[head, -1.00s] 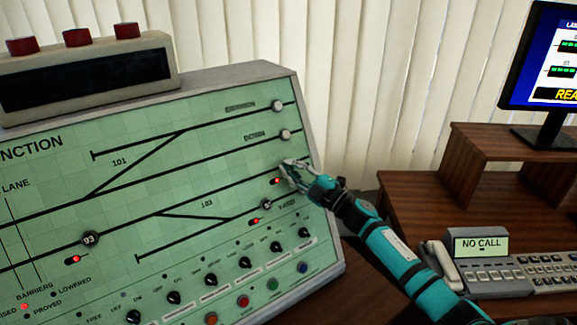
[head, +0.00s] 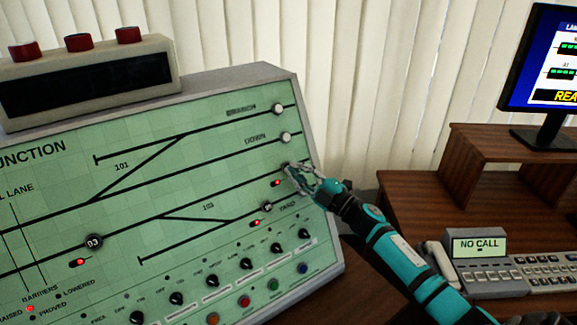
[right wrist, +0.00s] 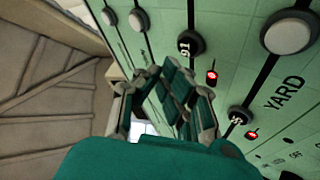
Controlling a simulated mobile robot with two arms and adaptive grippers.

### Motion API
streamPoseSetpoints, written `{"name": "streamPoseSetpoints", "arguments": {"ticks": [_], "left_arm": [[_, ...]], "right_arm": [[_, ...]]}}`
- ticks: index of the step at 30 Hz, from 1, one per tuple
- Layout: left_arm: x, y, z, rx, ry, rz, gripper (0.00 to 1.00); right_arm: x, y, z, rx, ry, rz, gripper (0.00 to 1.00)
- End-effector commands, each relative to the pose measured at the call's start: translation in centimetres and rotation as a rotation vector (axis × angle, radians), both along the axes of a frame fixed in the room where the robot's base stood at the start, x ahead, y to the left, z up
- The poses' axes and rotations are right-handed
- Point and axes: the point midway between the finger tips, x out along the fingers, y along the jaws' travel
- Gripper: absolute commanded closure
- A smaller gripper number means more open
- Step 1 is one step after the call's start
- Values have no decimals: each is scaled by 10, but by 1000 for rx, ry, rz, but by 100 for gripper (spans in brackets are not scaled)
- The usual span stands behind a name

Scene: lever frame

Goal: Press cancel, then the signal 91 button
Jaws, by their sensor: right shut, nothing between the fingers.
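The green signal panel (head: 130,190) stands tilted at the left of the head view. The round black button marked 91 (right wrist: 190,43) shows clearly in the right wrist view, with a lit red lamp (right wrist: 212,77) beside it. My right gripper (head: 293,174) is shut and empty at the panel's right side, by that button; I cannot tell whether it touches. Red (head: 244,301), green (head: 273,284) and blue (head: 303,268) buttons sit along the panel's lower edge. Their labels are too small to tell which one is cancel. My left gripper is out of view.
A row of black knobs (head: 211,287) lies above the coloured buttons. White round buttons (head: 285,137) sit above my right gripper. A wooden desk (head: 418,202) with a phone console (head: 480,246) and monitor (head: 545,75) stands at the right.

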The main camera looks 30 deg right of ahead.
Motion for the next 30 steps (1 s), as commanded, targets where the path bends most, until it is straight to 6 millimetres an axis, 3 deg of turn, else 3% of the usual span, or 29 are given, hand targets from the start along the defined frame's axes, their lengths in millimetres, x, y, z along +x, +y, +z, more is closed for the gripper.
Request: {"name": "streamPoseSetpoints", "arguments": {"ticks": [3, 12, 30], "left_arm": [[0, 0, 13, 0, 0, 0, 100], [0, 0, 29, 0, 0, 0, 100], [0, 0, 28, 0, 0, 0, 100]], "right_arm": [[-12, 0, 10, -2, 1, 1, 100], [-34, -2, 20, 0, 1, 2, 100], [-35, -2, 20, 0, 0, 1, 100]]}}
